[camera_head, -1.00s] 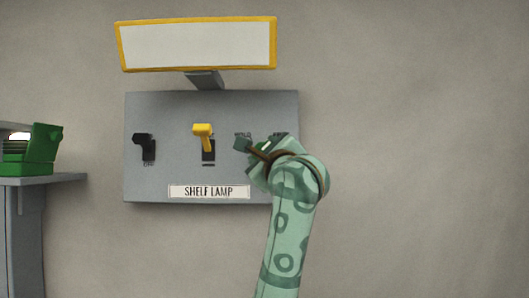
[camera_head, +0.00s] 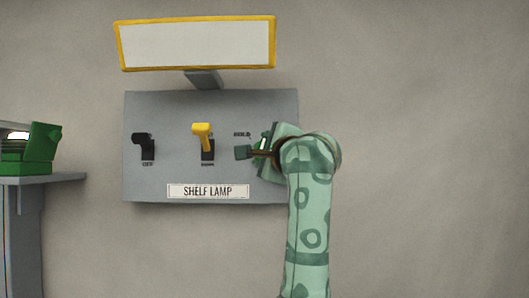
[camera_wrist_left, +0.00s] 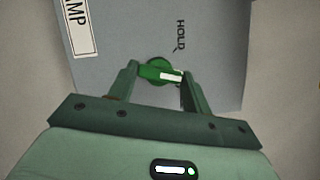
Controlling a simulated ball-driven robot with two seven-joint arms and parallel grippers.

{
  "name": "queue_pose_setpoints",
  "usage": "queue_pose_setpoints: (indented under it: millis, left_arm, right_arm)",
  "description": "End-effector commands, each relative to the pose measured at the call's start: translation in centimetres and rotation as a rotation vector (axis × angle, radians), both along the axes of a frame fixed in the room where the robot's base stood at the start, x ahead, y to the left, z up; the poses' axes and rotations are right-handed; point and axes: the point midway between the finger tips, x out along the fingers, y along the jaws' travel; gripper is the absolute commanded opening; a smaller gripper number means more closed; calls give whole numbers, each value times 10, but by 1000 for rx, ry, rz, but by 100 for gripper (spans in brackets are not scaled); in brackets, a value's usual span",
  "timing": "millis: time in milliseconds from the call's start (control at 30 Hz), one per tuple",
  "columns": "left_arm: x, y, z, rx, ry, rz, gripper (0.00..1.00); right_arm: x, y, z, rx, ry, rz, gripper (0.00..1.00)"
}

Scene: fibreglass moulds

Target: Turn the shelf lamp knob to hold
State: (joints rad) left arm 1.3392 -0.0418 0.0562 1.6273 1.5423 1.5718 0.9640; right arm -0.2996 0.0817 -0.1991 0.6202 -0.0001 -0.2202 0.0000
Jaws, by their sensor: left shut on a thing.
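The shelf lamp knob (camera_wrist_left: 155,70) is green with a white stripe, and it also shows partly in the head view (camera_head: 263,144). My left gripper (camera_wrist_left: 160,78) is shut on it, one finger on each side; in the head view the gripper (camera_head: 261,147) covers much of it. In the wrist view the stripe points right, while the word HOLD (camera_wrist_left: 180,36) and its tick mark lie above and to the right of the knob. The stripe does not line up with the tick. The other knob markings are hidden behind my gripper. My right gripper is not in view.
The grey panel (camera_head: 165,110) carries a black switch (camera_head: 146,146), a yellow switch (camera_head: 202,135) and a SHELF LAMP label (camera_head: 208,191). A yellow-framed lamp (camera_head: 197,45) sits above. A green object (camera_head: 40,150) rests on a shelf (camera_head: 55,178) at left. The wall at right is clear.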

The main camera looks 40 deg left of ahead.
Motion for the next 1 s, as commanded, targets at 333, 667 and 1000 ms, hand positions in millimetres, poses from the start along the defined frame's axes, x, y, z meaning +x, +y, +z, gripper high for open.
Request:
queue_pose_setpoints:
  millis: [333,667,1000]
  left_arm:
    - [0,-1,3,-254,-211,-1,26]
    - [0,0,5,-494,-412,0,26]
    - [0,1,6,-706,-588,1,26]
  right_arm:
    - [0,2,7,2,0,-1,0]
    - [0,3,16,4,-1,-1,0]
    - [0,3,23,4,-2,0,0]
